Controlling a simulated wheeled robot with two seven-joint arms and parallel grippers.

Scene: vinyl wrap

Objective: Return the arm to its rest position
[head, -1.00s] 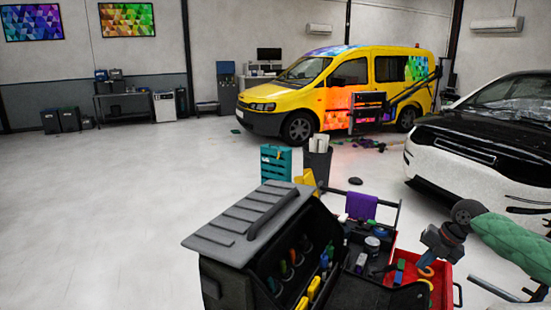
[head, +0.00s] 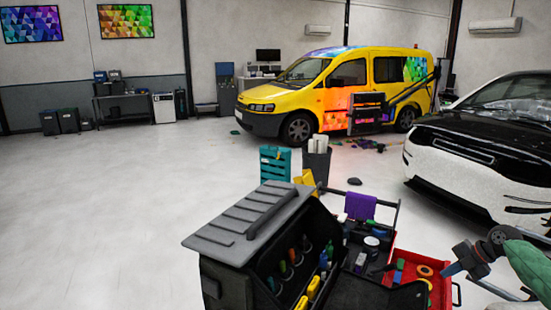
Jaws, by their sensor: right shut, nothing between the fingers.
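My right arm comes in from the right edge in a green sleeve. My right gripper (head: 449,272) is shut and empty, beside the right edge of the red tray (head: 447,293) of the tool cart. It appears above the floor, and its fingers are small and hard to make out. My left arm and gripper are out of view.
A grey-lidded toolbox (head: 245,228) and the cart's tray with an orange tape ring (head: 424,271) and tools stand close in front. A purple cloth (head: 360,206) hangs on the cart rail. A white car (head: 470,170) is at right, a yellow van (head: 340,90) behind. Floor at left is clear.

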